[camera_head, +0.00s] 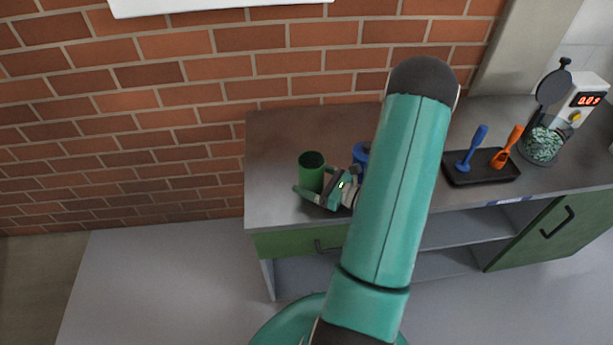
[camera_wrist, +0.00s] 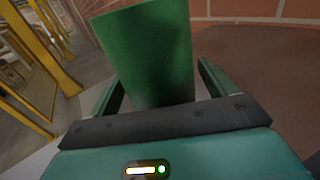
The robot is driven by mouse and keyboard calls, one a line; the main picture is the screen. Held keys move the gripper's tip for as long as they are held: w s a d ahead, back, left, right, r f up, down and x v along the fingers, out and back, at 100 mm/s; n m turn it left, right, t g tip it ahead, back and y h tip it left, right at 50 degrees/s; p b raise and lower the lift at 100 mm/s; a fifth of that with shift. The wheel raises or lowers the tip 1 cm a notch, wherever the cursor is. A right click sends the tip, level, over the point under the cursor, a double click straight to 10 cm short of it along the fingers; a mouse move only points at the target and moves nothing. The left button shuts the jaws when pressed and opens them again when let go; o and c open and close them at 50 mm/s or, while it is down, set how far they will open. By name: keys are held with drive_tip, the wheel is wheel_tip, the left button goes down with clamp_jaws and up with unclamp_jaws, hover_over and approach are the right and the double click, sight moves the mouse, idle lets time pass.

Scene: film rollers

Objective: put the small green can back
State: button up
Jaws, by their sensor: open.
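The small green can (camera_head: 311,172) stands upright at the left end of the grey counter (camera_head: 275,150). My gripper (camera_head: 312,187) is at the can, reaching in from the right and front. In the wrist view the can (camera_wrist: 148,50) fills the space between the two open fingers of my gripper (camera_wrist: 160,85), one on each side. The can's lower part is hidden by my gripper.
A blue container (camera_head: 360,153) stands right of the can, partly hidden by my arm. A brick wall rises behind.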

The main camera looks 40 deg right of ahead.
drive_tip(key=v, duration=1)
drive_tip(key=shift+s, duration=0.1)
idle(0.8)
